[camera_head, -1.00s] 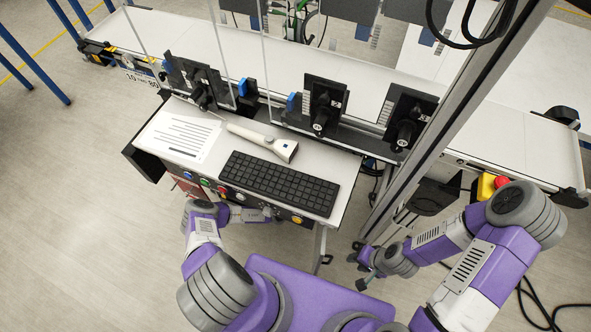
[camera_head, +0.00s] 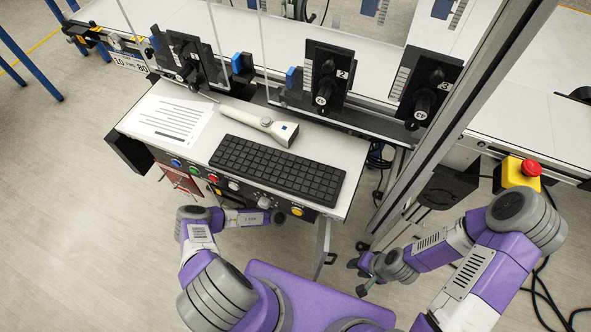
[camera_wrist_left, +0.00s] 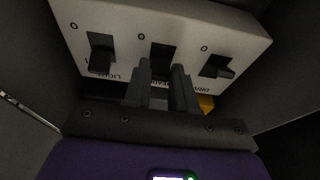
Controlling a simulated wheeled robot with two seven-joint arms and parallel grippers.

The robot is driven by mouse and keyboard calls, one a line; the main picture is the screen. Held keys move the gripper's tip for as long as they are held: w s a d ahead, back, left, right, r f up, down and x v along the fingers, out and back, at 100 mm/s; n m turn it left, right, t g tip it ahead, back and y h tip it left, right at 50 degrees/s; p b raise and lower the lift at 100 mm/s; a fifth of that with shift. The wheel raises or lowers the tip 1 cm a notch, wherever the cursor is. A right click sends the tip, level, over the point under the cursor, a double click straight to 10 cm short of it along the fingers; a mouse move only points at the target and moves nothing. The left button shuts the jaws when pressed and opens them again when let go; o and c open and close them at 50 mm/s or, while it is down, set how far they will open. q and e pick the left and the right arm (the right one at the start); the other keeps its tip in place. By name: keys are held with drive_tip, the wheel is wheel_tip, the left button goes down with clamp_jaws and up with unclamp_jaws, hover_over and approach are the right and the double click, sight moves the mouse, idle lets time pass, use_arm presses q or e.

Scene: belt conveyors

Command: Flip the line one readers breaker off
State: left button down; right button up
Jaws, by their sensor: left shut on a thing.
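In the left wrist view a pale breaker panel (camera_wrist_left: 225,30) carries three dark switches, each with a "0" mark above it. My left gripper (camera_wrist_left: 163,75) is shut on the middle switch (camera_wrist_left: 161,54). The left switch (camera_wrist_left: 101,52) and right switch (camera_wrist_left: 217,68) stand free on either side. The fingers cover the middle label, and the other labels are too dark and blurred to read surely. In the head view my left arm reaches under the desk front, which hides the panel. My right gripper (camera_head: 363,277) hangs low beside the desk leg; its finger gap is unclear.
The desk (camera_head: 325,145) holds a keyboard (camera_head: 276,169), a handheld scanner (camera_head: 262,124) and a paper sheet (camera_head: 170,120). Buttons line its front edge. A metal post (camera_head: 450,125) and an emergency stop (camera_head: 531,168) stand right. Floor at left is clear.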

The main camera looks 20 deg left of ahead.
use_arm(q)
drive_tip(key=t+b, duration=0.1)
drive_tip(key=f+t+b, duration=0.1)
drive_tip(key=t+b, duration=0.1)
drive_tip(key=shift+w+f, duration=0.2)
drive_tip(key=shift+f, duration=0.05)
use_arm(e)
wheel_tip(320, 180, down, 5)
drive_tip(key=shift+r, duration=0.15)
use_arm(q)
drive_tip(key=shift+t, duration=0.5)
drive_tip(key=c, duration=0.9)
unclamp_jaws()
drive_tip(key=v, duration=0.7)
drive_tip(key=shift+s+f, duration=0.2)
